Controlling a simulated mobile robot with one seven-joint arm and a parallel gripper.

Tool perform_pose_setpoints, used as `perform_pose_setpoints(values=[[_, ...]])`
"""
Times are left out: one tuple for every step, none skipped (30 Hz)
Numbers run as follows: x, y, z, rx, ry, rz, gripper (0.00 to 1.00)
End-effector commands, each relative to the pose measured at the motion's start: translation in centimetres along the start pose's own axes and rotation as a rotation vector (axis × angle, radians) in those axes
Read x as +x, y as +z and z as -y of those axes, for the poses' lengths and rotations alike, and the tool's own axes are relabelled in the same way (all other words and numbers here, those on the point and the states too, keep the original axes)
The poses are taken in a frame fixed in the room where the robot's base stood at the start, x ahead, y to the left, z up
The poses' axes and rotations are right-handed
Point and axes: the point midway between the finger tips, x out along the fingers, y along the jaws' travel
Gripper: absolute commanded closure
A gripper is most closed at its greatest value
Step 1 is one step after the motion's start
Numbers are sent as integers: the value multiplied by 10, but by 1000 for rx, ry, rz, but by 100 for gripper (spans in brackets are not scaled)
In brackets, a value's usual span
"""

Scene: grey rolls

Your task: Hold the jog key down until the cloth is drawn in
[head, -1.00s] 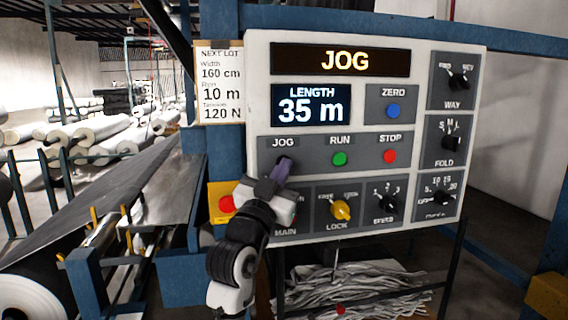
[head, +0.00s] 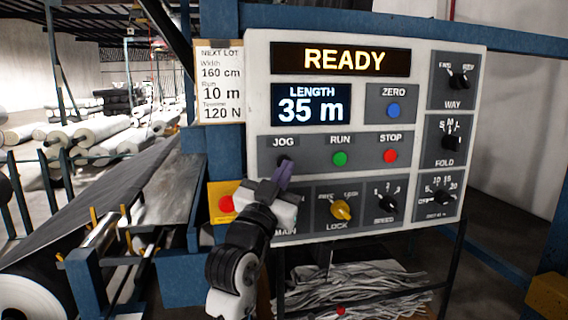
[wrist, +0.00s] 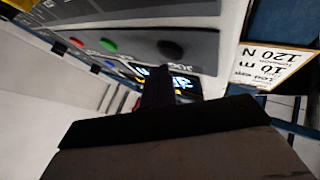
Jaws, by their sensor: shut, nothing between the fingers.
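The black jog key (head: 284,159) sits under the JOG label on the control panel (head: 262,110); it also shows in the wrist view (wrist: 171,49). My gripper (head: 283,174) is shut and empty, its purple-grey fingertips just in front of and below the key. In the wrist view the fingertips (wrist: 156,82) appear apart from the key, and the key is uncovered. The top display (head: 344,60) reads READY and the length display (head: 311,105) reads 35 m. The dark grey cloth (head: 100,195) stretches up over the machine at the left.
The green RUN button (head: 340,158) and red STOP button (head: 390,156) are right of the key. The yellow LOCK knob (head: 340,210) is below. A red button on a yellow plate (head: 226,204) is left of my wrist. A lot card (head: 220,85) reads run 10 m.

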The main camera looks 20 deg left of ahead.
Motion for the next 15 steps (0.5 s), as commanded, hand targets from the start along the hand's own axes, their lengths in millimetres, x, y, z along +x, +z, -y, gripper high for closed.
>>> perform_pose_setpoints(values=[[0, 0, 0, 0, 0, 0, 100], [-1, -1, -1, 0, 0, -1, 100], [-2, -2, -2, 0, 1, -1, 100], [-4, -3, -4, 0, 1, -2, 100], [-6, -5, -5, 0, 2, -3, 100], [-9, -6, -7, 0, 2, -2, 100], [-11, -8, -9, 0, 2, -1, 100], [-13, -10, -10, 1, 2, -2, 100], [-16, -12, -12, 0, 1, -2, 100], [-18, -13, -14, 0, 1, -2, 100], [-20, -15, -16, 1, 1, -2, 100], [-23, -17, -17, 1, 2, -2, 100], [-25, -19, -19, 1, 2, -2, 100], [-27, -20, -20, 1, 2, -3, 100], [-29, -22, -22, -1, 2, -2, 100]])
